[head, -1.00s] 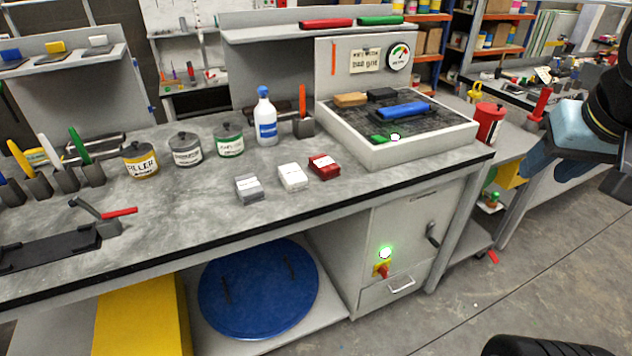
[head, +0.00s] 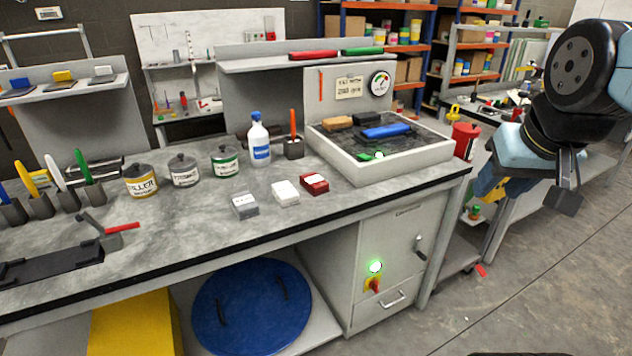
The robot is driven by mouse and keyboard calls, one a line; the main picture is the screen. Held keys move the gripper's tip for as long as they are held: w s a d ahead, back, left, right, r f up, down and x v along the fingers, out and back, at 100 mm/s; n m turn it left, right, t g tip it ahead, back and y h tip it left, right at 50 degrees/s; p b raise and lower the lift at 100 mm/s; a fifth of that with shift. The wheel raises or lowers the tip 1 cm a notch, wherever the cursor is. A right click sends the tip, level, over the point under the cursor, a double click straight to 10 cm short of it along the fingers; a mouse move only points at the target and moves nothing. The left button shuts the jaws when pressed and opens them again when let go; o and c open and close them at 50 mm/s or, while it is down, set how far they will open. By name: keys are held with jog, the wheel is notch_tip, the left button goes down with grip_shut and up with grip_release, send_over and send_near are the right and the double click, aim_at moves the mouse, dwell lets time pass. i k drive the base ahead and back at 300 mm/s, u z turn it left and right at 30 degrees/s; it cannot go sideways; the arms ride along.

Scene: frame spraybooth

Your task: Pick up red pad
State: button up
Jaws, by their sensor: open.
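The red pad (head: 314,184) is a small block with a pale label. It lies on the grey bench top near the front edge, right of a white pad (head: 285,192) and a grey pad (head: 245,206), with small gaps between them. My gripper (head: 571,180) hangs at the far right, beyond the bench's right end, well away from the red pad. Its dark fingers point down, open, and nothing shows between them.
A raised grey tray (head: 412,172) with blocks on its dark mesh stands right of the pads. Bench in front of the pads is clear.

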aim_at(315, 184)
jog(key=u, duration=0.05)
jog(key=i, duration=1)
jog(key=z, duration=0.05)
